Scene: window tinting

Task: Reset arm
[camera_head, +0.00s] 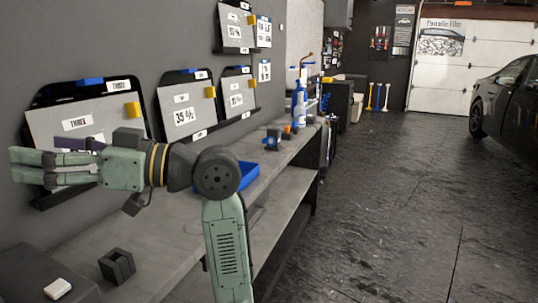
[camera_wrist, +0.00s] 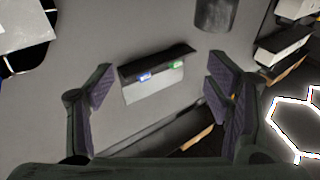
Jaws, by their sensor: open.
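My arm reaches from the lower middle up and across to the left in the head view. My gripper (camera_head: 28,166) points left, in front of the grey wall board labelled THREE (camera_head: 75,125) and above the workbench. In the wrist view my gripper (camera_wrist: 160,90) has its two purple-padded fingers spread wide apart, open, with nothing between them touching either pad. Beyond the fingers, a dark holder with a pale front (camera_wrist: 155,85) carries a blue tag and a green tag.
The grey workbench (camera_head: 285,165) runs along the left wall, with a blue tray (camera_head: 242,178), a small black holder (camera_head: 117,266) and a blue spray bottle (camera_head: 299,105). More sample boards (camera_head: 184,112) hang on the wall. The floor (camera_head: 400,200) is clear; a dark car (camera_head: 510,98) stands right.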

